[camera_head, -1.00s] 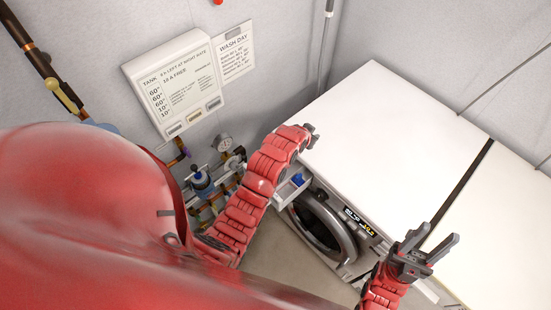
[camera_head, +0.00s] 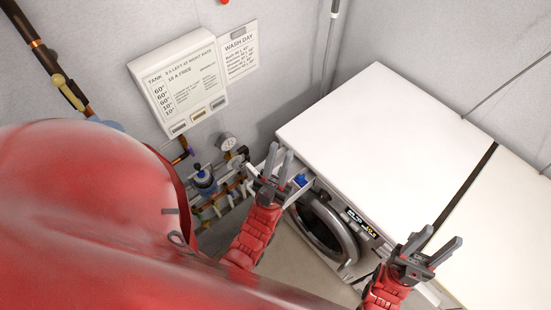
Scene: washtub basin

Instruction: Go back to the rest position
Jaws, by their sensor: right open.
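My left gripper (camera_head: 276,168) is raised in front of the left end of the washing machine (camera_head: 362,112), near its pulled-out drawer. Its two grey fingers stand apart with nothing between them. My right gripper (camera_head: 431,248) is open and empty, in front of the machine's right side, with its fingers pointing up and right. A blue thing (camera_head: 300,180) shows in the drawer (camera_head: 299,188), partly hidden by my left gripper.
The machine's round door (camera_head: 324,229) looks shut. Pipes and a gauge (camera_head: 226,142) are on the wall left of my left gripper. A tank panel (camera_head: 178,84) and a wash-day sheet (camera_head: 239,50) hang above. The white machine top is bare.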

